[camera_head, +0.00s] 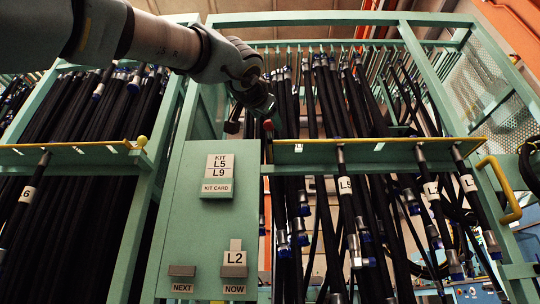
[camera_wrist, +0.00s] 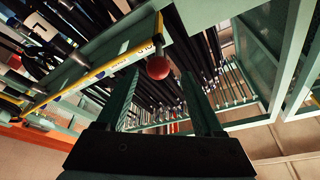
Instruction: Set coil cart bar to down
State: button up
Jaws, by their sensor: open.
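A green bar with a yellow edge (camera_head: 385,150) runs level across the right rack, in front of the hanging hoses. A red ball knob (camera_head: 268,125) is at its left end. My gripper (camera_head: 262,103) is just above this knob in the head view, open. In the wrist view the red knob (camera_wrist: 157,67) appears between the tips of my open gripper (camera_wrist: 158,76), with the bar (camera_wrist: 95,68) running off to the lower left. I cannot tell whether the fingers touch the knob. No name is readable on the bar, so I cannot confirm it is the coil cart's.
A second green bar (camera_head: 70,152) with a yellow knob (camera_head: 142,141) crosses the left rack. A green panel (camera_head: 205,235) with kit cards stands between the racks. A yellow handle (camera_head: 502,190) is at the right. Black hoses (camera_head: 350,205) hang densely behind the bar.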

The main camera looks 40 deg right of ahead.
jog(key=shift+v, duration=2.3)
jog(key=shift+w, duration=0.1)
